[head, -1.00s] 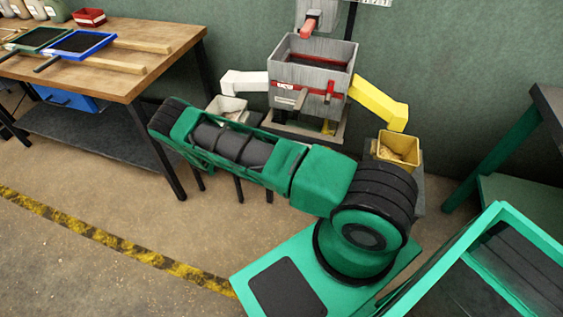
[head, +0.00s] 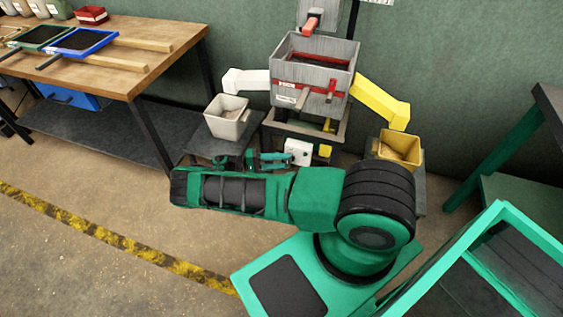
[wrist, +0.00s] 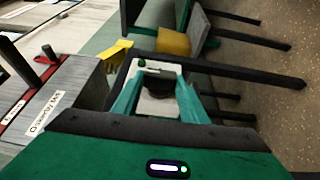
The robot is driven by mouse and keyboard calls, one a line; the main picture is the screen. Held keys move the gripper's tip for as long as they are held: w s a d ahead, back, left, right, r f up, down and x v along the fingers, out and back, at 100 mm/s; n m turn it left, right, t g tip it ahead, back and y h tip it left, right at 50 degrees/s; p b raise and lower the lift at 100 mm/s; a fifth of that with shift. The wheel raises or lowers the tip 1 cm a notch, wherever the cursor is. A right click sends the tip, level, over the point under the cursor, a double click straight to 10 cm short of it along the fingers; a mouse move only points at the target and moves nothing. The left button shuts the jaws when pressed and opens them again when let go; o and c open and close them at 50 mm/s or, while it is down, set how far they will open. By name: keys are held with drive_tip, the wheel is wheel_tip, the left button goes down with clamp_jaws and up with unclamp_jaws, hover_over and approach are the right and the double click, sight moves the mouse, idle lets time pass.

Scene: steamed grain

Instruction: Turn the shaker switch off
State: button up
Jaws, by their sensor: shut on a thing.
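The shaker (head: 314,72) is a grey box with red trim against the back wall. Its white switch box (head: 298,152) sits low at the front, below the grey hopper. In the wrist view the white switch box (wrist: 158,104) has a green dot and a dark round knob (wrist: 158,86). My gripper (head: 284,160) is at the switch box from its left in the head view. In the wrist view my gripper (wrist: 157,82) has its teal fingers on both sides of the knob, shut on it. The knob's pointing direction is hidden.
A white bin (head: 228,120) stands left on a dark stand, and a yellow bin (head: 398,148) stands right. A white chute (head: 245,80) and a yellow chute (head: 380,100) reach out from the shaker. A wooden workbench (head: 150,60) is at the left.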

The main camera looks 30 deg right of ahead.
drive_tip(key=shift+a+f, duration=0.15)
drive_tip(key=shift+f, duration=0.05)
drive_tip(key=o, duration=0.8)
drive_tip(key=shift+w, duration=0.1)
drive_tip(key=shift+o, duration=1.2)
drive_tip(key=v, duration=1.1)
